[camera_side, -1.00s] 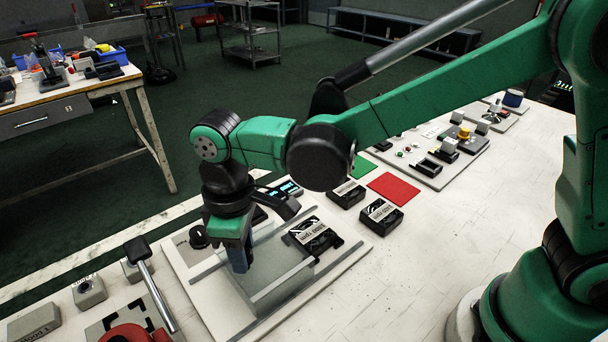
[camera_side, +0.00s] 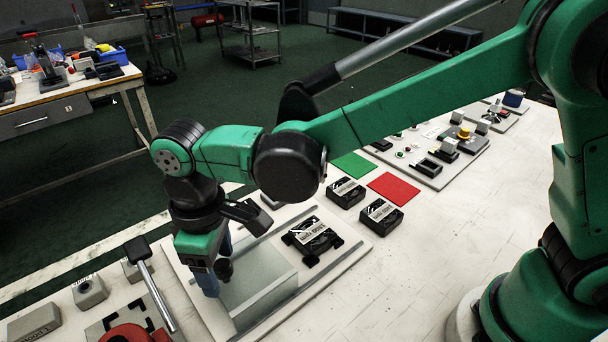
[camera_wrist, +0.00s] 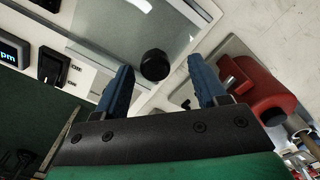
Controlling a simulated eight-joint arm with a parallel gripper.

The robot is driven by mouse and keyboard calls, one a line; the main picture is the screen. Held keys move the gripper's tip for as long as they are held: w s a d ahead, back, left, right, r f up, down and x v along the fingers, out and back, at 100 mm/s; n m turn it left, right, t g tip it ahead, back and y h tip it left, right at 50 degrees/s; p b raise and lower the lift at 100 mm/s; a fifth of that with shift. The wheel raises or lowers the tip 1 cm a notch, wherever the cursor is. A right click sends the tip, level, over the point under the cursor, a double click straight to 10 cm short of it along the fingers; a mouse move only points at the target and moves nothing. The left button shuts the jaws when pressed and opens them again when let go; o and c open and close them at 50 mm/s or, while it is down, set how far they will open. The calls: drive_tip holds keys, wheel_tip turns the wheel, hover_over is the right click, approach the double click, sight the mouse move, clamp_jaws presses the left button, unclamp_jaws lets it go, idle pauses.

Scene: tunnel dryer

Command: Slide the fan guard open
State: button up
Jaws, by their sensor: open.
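The fan guard (camera_side: 262,286) is a clear sliding panel on rails on a pale base plate, at the lower left of the side view. It also shows at the top of the wrist view (camera_wrist: 125,25). The black fan unit (camera_side: 313,238) with a white label sits to its upper right, uncovered. A round black knob (camera_side: 225,269) shows beside my fingers. In the wrist view the knob (camera_wrist: 155,65) appears between and just past the fingertips. My gripper (camera_side: 214,284) points down with its blue fingers (camera_wrist: 162,75) apart. Whether a finger touches the knob is unclear.
Two black labelled boxes (camera_side: 345,192) (camera_side: 381,216) lie to the right by green (camera_side: 352,165) and red (camera_side: 393,188) mats. A metal lever (camera_side: 150,285) stands at left, and a red object (camera_side: 130,334) is at the front.

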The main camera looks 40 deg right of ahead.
drive_tip(key=shift+r, duration=2.7)
drive_tip(key=shift+d, duration=0.2)
drive_tip(key=s+d+m+t, duration=0.2)
drive_tip(key=d+m+t, duration=0.1)
drive_tip(key=d, duration=0.8)
drive_tip(key=s+d+m+t, duration=0.1)
drive_tip(key=d+m+t, duration=0.3)
drive_tip(key=d, duration=0.7)
drive_tip(key=shift+s+d+r+m, duration=0.35)
drive_tip(key=shift+s+r+m, duration=0.1)
drive_tip(key=shift+m, duration=0.55)
